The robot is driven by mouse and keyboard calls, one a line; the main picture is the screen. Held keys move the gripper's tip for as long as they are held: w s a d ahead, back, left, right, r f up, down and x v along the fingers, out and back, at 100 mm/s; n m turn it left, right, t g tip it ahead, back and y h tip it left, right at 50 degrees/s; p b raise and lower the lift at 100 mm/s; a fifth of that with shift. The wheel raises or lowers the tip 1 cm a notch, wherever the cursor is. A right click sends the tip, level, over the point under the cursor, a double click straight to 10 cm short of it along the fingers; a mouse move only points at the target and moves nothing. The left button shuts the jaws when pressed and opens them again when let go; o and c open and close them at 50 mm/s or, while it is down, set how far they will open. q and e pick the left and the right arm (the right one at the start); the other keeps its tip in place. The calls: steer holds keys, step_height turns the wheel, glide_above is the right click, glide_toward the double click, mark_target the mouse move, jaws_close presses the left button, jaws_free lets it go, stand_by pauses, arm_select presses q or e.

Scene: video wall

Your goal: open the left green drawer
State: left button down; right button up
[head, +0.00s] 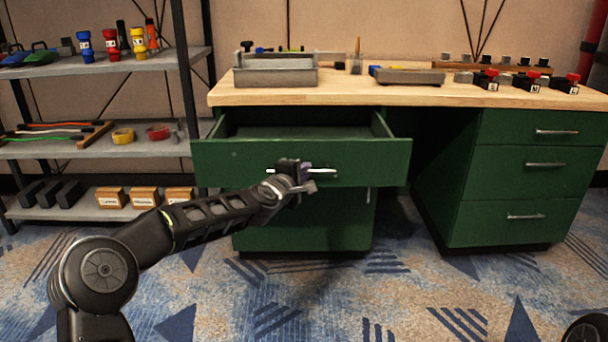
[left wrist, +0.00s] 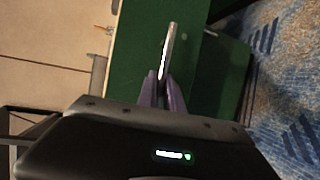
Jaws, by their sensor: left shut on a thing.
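The left green drawer (head: 232,164) is pulled out from under the wooden desk top, and its hollow inside shows above the front panel. Its front also shows in the left wrist view (left wrist: 140,50). My left gripper (head: 302,173) is at the middle of the drawer front, shut on the silver bar handle (left wrist: 169,45). In the left wrist view the two purple fingers (left wrist: 162,88) are on either side of the handle's near end. The gripper hides part of the handle in the head view. My right gripper is not in view.
Below the drawer is a green cabinet door (head: 300,222). A second green drawer stack (head: 520,172) stands at the right, shut. The desk top (head: 350,95) holds trays and tools. A grey shelf (head: 110,65) stands at the left. The carpet in front is clear.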

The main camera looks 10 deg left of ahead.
arm_select(q)
steer(key=shift+s+d, duration=0.1)
steer(key=shift+s, duration=0.3)
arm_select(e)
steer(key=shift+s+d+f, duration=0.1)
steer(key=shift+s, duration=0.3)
arm_select(q)
steer(key=c, duration=1.5)
jaws_free()
steer(key=shift+s, duration=0.1)
steer(key=v, duration=0.7)
steer(key=shift+s, duration=0.3)
steer(key=shift+r, duration=0.1)
